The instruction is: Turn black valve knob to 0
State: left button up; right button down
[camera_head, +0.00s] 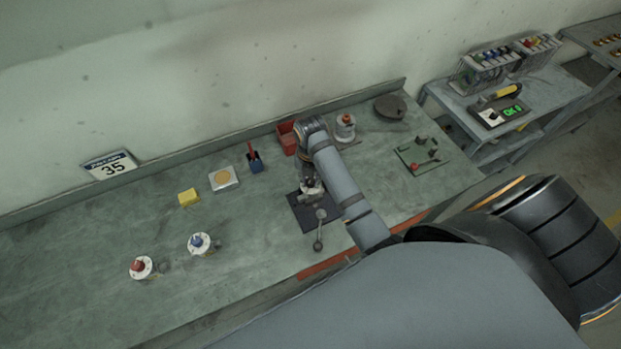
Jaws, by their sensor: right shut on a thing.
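My right arm comes in from the lower right and reaches down to the bench. My right gripper (312,187) is shut at the valve that stands on a dark square mat (301,217) in the middle of the bench. The gripper covers the black knob, so its marking and angle cannot be read. A grey metal part with a round end (319,245) sticks out from there toward the bench's front edge. My left gripper is not in view.
Other valves with a red knob (138,265), a blue knob (197,240) and another red knob (346,118) stand on the bench. The left bench front is clear.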

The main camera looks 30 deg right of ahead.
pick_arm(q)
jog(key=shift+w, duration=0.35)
pick_arm(e)
jog(key=shift+m, duration=0.7)
dwell(1.0)
jog(key=c, duration=1.1)
grip_release()
jog(key=shift+o, duration=0.2)
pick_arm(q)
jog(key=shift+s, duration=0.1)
